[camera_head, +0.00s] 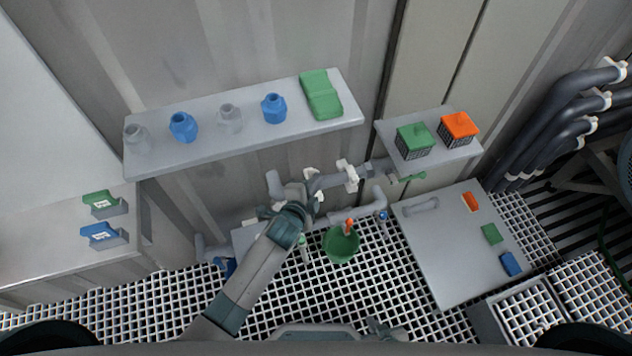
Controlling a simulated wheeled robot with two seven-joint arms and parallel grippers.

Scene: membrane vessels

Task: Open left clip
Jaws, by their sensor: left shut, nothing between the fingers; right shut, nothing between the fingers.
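A horizontal pipe assembly with pale clips runs along the wall below the long shelf. A white clip (347,175) stands up on the pipe at its right part. My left arm reaches up from the bottom, and its gripper (312,196) is at the left part of the pipe, shut and empty. The left clip is not clear to me there: arm and gripper overlap small pale parts, and I cannot tell if they touch. What seems to be my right gripper (380,328) shows small at the bottom edge, shut and empty, far from the pipe.
The long shelf (160,158) holds several bottles and a green case (320,94). A smaller shelf (455,153) bears a green and an orange basket. A green bucket (341,246) is below the pipe. A grey panel (440,265) lies right. Grating covers the floor.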

